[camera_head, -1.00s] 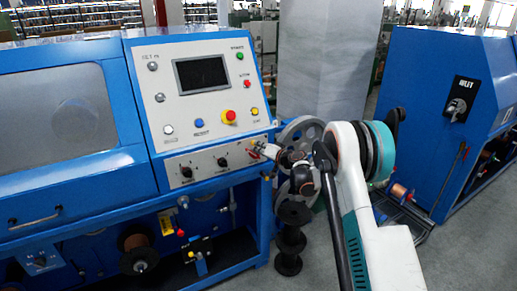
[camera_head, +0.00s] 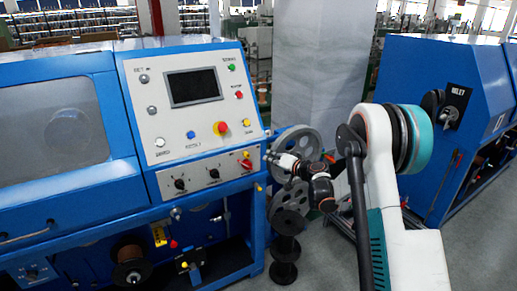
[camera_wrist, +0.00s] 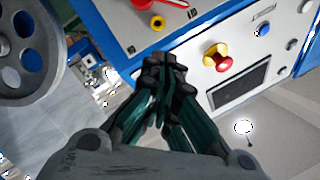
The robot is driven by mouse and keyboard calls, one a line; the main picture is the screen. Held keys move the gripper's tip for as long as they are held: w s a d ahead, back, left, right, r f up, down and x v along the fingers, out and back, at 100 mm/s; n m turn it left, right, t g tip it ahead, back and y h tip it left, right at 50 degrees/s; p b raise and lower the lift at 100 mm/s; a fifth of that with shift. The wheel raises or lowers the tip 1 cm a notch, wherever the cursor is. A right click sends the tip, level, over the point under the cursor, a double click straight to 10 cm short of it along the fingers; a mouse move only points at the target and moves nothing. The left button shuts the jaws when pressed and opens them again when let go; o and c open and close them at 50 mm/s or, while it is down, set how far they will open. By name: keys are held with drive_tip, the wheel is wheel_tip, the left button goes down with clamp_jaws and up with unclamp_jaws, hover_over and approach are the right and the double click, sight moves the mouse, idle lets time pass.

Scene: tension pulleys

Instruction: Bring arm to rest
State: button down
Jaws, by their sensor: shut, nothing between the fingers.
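My gripper (camera_wrist: 167,68) is shut and empty in the wrist view, its dark green fingers together in front of the blue and white machine. In the head view my arm is bent beside the machine's right end, and my gripper (camera_head: 272,156) is small and partly lost against the grey pulley (camera_head: 297,142). The tips appear apart from the control panel (camera_head: 190,112). The red lever (camera_head: 246,164) sits at the panel's lower right, left of my gripper. In the wrist view the pulley (camera_wrist: 28,48) is at the upper left.
The emergency stop (camera_head: 220,128) and screen (camera_head: 194,88) are on the panel. A dark spool stack (camera_head: 285,245) stands below my wrist. Another blue machine (camera_head: 450,130) is at the right, and a grey pillar (camera_head: 320,70) behind. Grey floor is open at front right.

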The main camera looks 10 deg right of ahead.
drive_tip(key=s+a+r+n+g+h, duration=0.1)
drive_tip(key=s+a+r, duration=0.1)
drive_tip(key=s+r, duration=0.35)
drive_tip(key=s+a+r+n+g+h, duration=0.1)
drive_tip(key=s+a+r+g, duration=0.15)
drive_tip(key=s, duration=0.65)
drive_tip(key=s+a+r+g, duration=0.1)
drive_tip(key=s+a+r, duration=0.2)
drive_tip(key=s+r, duration=0.35)
drive_tip(key=s+d+f+g+h+b, duration=0.1)
drive_tip(key=s+d+f+h, duration=0.1)
drive_tip(key=s, duration=1.3)
drive_tip(key=s+d+f+n+g+h, duration=0.1)
drive_tip(key=s+d+f+h, duration=0.1)
drive_tip(key=s, duration=1.3)
wheel_tip(320, 180, down, 2)
drive_tip(key=shift+s+d+f+g+h+b, duration=0.1)
drive_tip(key=shift+s+d+g+h+b, duration=0.2)
drive_tip(key=shift+h, duration=0.5)
drive_tip(key=shift+a, duration=0.15)
